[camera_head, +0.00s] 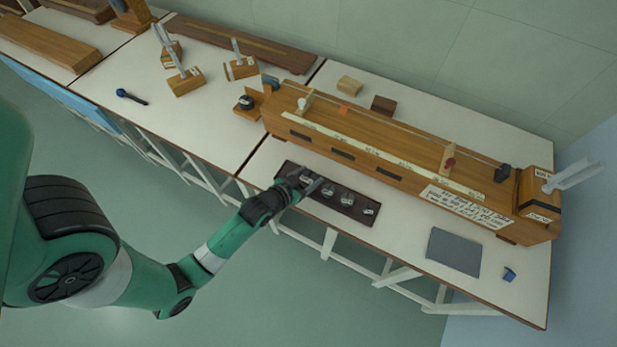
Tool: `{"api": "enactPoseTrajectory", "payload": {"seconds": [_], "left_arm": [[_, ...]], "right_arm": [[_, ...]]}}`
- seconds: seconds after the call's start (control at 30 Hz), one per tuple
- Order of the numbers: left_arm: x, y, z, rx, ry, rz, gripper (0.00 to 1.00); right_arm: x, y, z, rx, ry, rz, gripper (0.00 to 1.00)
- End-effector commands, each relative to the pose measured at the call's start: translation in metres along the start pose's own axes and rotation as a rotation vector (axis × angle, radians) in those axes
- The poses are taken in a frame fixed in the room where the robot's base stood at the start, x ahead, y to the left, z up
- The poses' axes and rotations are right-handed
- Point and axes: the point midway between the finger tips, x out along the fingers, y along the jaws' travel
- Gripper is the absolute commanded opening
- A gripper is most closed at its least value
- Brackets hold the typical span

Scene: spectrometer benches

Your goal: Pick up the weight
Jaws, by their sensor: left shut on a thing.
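A dark wooden tray (340,209) lies on the white bench in front of the long wooden apparatus. Several small metal weights with pale labels stand in a row on it, one in the middle (327,190) and one at the right end (369,211). My left gripper (309,184) is at the left end of the tray, shut on the leftmost weight (305,178). The fingers partly hide this weight, and I cannot tell whether it is clear of the tray. My right gripper is not in view.
The long wooden apparatus (390,176) stands just behind the tray. A grey mat (454,251) and a small blue object (510,274) lie to the right. Wooden blocks (186,82) stand on the left bench. Bare bench lies between tray and mat.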

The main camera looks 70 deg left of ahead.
Motion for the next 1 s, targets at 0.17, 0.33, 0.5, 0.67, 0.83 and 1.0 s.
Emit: {"api": "enactPoseTrajectory", "payload": {"seconds": [0.17,0.33,0.5,0.67,0.83,1.0], "left_arm": [[-0.033,0.004,-0.030,0.002,0.003,0.003,0.00],[-0.090,0.012,-0.054,0.003,0.004,0.004,0.00],[-0.140,0.024,-0.039,0.010,0.000,0.010,0.00],[-0.164,0.029,-0.036,0.008,0.000,0.008,0.00],[-0.174,0.029,-0.036,0.003,0.003,0.003,0.00],[-0.176,0.029,-0.037,-0.001,0.006,0.001,0.00]], "right_arm": [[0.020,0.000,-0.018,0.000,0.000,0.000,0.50],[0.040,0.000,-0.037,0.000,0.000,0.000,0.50],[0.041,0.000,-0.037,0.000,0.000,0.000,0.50],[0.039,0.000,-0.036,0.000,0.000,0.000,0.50],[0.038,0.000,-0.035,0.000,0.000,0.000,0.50],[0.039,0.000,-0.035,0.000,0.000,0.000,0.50]]}}
